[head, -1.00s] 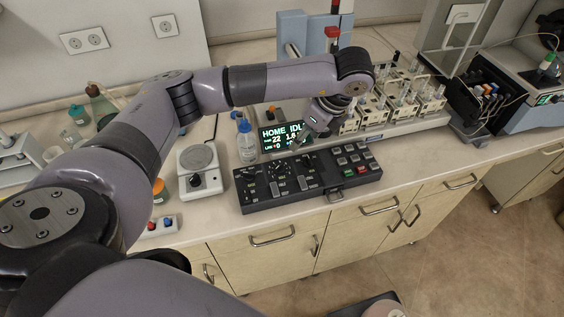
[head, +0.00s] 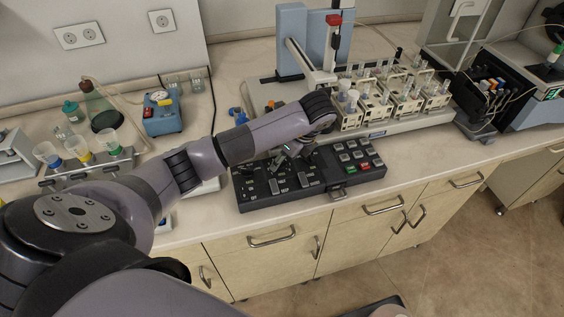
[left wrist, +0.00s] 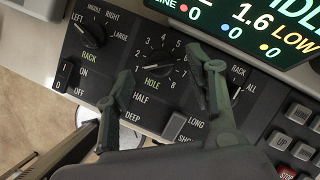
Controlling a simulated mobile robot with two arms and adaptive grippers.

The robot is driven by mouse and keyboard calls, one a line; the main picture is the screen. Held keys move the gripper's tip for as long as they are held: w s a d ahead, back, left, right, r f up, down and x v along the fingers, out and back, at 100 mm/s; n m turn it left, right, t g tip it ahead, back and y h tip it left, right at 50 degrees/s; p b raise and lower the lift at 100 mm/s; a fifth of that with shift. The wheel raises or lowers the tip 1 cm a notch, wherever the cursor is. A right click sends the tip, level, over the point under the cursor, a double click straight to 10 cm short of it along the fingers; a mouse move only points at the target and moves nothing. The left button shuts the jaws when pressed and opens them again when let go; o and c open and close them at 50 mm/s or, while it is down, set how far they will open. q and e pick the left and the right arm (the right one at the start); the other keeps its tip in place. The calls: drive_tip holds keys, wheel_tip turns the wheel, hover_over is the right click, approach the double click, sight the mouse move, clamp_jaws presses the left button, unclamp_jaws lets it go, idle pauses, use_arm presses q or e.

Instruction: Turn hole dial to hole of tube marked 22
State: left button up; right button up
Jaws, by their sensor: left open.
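The black control panel (head: 246,198) lies on the bench front. In the left wrist view the HOLE dial (left wrist: 153,66) is a dark round knob ringed by numbers up to 8. Racks of tubes (head: 395,100) stand behind; tube numbers are unreadable. My right gripper is not in view.
The RACK dial (left wrist: 90,32) is left of the HOLE dial. The lit display (left wrist: 245,25) is close behind the fingers. HALF, DEEP and LONG switches lie in front. Push buttons (head: 355,157) fill the panel's right side. A sampler arm (head: 300,60) stands behind.

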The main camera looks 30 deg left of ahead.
use_arm(q)
drive_tip(key=shift+a+f, duration=0.35)
drive_tip(key=shift+f, duration=0.2)
drive_tip(key=shift+c, duration=0.4)
drive_tip(key=c, duration=1.1)
